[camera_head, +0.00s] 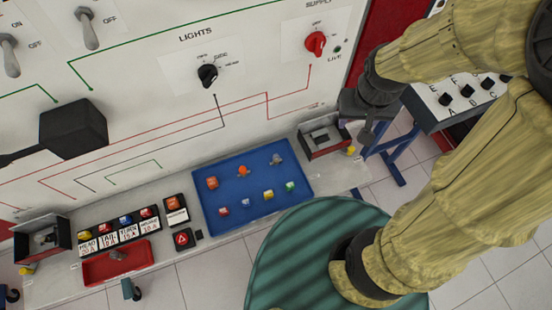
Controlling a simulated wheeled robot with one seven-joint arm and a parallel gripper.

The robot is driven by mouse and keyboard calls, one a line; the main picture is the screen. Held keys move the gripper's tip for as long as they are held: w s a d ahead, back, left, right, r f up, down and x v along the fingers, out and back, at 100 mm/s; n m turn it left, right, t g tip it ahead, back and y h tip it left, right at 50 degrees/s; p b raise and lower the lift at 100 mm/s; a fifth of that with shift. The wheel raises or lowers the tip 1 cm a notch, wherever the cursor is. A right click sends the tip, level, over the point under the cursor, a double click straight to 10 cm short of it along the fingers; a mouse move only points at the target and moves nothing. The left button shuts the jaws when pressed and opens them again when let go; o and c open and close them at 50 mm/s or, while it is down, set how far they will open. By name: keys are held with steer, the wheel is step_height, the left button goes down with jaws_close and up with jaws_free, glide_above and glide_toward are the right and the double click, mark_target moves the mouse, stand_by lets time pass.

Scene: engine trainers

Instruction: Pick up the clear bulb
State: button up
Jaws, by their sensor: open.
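A blue tray (235,220) lies on the bench ledge below the panel. A small greyish, clear-looking bulb (277,159) sits near its far right corner. An orange bulb (242,171) sits to its left, near the far edge. My gripper (366,136) is open and empty, to the right of the tray and apart from the bulb. Its fingers are small and dark, and partly merge with the wrist in this view.
Several small coloured fuse-like pieces (268,195) share the tray. A grey and red open box (325,138) stands just right of it, near my gripper. Left are a red tray (140,255) and labelled fuse holders (120,228). The upright panel (180,120) rises behind.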

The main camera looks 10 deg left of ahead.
steer(key=s+a+f+n+h+b, duration=0.1)
steer(key=a+f+n+b, duration=0.2)
steer(key=a, duration=0.8)
steer(key=s+a+f+n+h+b, duration=0.1)
steer(key=s+a+f+n+b, duration=0.1)
steer(key=a, duration=1)
step_height(320, 180, down, 3)
steer(key=shift+s+f+n+h+b, duration=0.15)
steer(key=shift+n+h+b, duration=0.15)
steer(key=shift+n+b, duration=0.7)
steer(key=b, duration=0.1)
glide_above(275, 157)
steer(key=s+a, duration=0.1)
steer(key=a, duration=0.1)
step_height(275, 157, down, 12)
steer(key=shift+d+r, duration=0.1)
steer(key=shift+d, duration=0.05)
steer(key=shift+s, duration=0.1)
steer(key=x, duration=0.5)
steer(key=shift+d+b, duration=0.25)
steer(key=shift+b, duration=0.1)
